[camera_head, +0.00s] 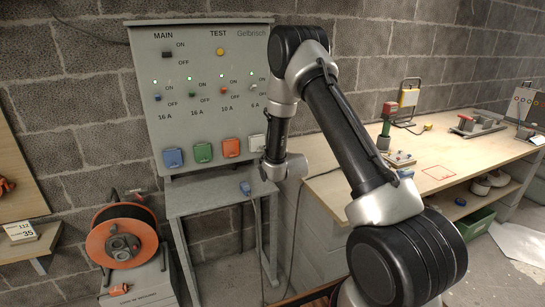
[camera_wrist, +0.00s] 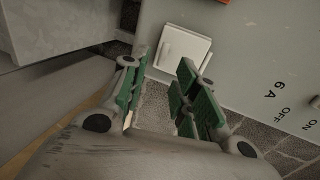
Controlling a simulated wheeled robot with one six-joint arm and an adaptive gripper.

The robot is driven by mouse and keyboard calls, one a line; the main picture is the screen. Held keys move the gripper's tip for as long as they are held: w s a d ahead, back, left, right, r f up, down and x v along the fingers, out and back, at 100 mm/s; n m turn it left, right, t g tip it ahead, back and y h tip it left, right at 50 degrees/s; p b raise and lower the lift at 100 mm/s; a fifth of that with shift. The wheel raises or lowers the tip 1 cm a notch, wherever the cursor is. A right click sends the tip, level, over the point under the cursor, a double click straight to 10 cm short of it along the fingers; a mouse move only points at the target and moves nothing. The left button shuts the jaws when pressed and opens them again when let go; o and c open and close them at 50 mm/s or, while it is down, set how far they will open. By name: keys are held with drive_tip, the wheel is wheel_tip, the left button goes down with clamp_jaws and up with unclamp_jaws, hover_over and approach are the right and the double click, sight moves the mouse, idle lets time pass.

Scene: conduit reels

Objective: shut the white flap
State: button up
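The white flap (camera_head: 257,143) is the rightmost of the row of coloured flaps on the grey panel (camera_head: 205,100); my arm stands just right of it and partly covers its area. In the wrist view the white flap (camera_wrist: 182,48) is a pale square in a frame, beyond the fingertips. I cannot tell for sure how far it stands open. My gripper (camera_wrist: 162,62) is open, its green-padded fingers apart with nothing between them. The fingertips are close to the flap's lower edge; I cannot tell whether they touch.
Blue (camera_head: 174,158), green (camera_head: 203,152) and orange (camera_head: 231,147) flaps sit left of the white one. A small grey table (camera_head: 215,195) stands below, with a blue plug (camera_head: 245,188) on it. An orange reel (camera_head: 122,240) is at left; a wooden workbench (camera_head: 350,185) is at right.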

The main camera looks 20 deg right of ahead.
drive_tip(key=v, duration=0.8)
drive_tip(key=shift+s, duration=0.35)
drive_tip(key=shift+r, duration=0.15)
drive_tip(key=s+f+n+g, duration=0.6)
drive_tip(key=s+f, duration=0.1)
drive_tip(key=f, duration=0.4)
drive_tip(key=s+r+n+g, duration=0.1)
drive_tip(key=s+n+g, duration=0.3)
drive_tip(key=s, duration=0.3)
drive_tip(key=s+d+r+n, duration=0.1)
drive_tip(key=s+r+n, duration=0.2)
drive_tip(key=s+r, duration=1)
drive_tip(key=s+d+r+n, duration=0.1)
drive_tip(key=s+r+n, duration=0.3)
drive_tip(key=s+r, duration=1)
wheel_tip(320, 180, up, 5)
drive_tip(key=shift+s+r+n+g+h, duration=0.1)
drive_tip(key=shift+s+n+g+h, duration=0.2)
drive_tip(key=shift+g, duration=0.1)
